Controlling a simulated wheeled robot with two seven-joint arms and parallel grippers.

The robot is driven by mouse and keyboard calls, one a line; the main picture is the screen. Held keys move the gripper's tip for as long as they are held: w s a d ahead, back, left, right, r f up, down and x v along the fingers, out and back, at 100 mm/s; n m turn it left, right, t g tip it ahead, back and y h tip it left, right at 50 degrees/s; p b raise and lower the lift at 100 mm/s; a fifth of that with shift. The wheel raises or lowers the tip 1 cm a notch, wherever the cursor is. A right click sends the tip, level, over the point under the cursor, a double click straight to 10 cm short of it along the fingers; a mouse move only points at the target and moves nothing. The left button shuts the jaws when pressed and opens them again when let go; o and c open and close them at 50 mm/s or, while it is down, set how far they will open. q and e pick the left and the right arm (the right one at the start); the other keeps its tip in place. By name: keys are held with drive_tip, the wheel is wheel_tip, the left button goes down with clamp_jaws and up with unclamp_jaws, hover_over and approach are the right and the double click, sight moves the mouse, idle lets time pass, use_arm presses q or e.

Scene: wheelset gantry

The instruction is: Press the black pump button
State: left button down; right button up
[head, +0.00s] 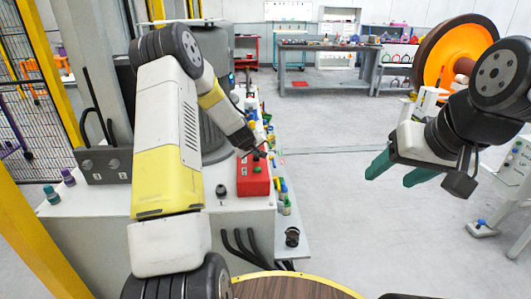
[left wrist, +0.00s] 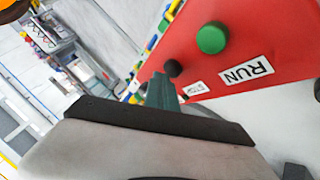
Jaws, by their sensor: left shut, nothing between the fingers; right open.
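A red control box (head: 254,181) sits on the light grey cabinet top in the head view. In the left wrist view the red box (left wrist: 245,45) shows a green button (left wrist: 212,38) beside a RUN label. A black button (left wrist: 173,69) is on the same face, near a smaller label that I cannot read surely. My left gripper (head: 262,152) is shut and empty at the box's far end. Its teal fingers (left wrist: 161,92) end right by the black button; I cannot tell whether they touch it. My right gripper (head: 394,173) is open and empty, away from the box.
A black knob (head: 221,191) stands on the cabinet left of the red box. Small coloured bottles (head: 284,195) line the box's right side. A dark cup (head: 292,237) is near the front. The floor between the cabinet and my right arm is clear.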

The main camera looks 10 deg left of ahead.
sight(256, 158)
use_arm(q)
drive_tip(key=shift+f, duration=0.45)
idle(0.9)
drive_tip(key=shift+r, duration=0.85)
drive_tip(key=shift+r, duration=0.15)
drive_tip(key=shift+r, duration=2.4)
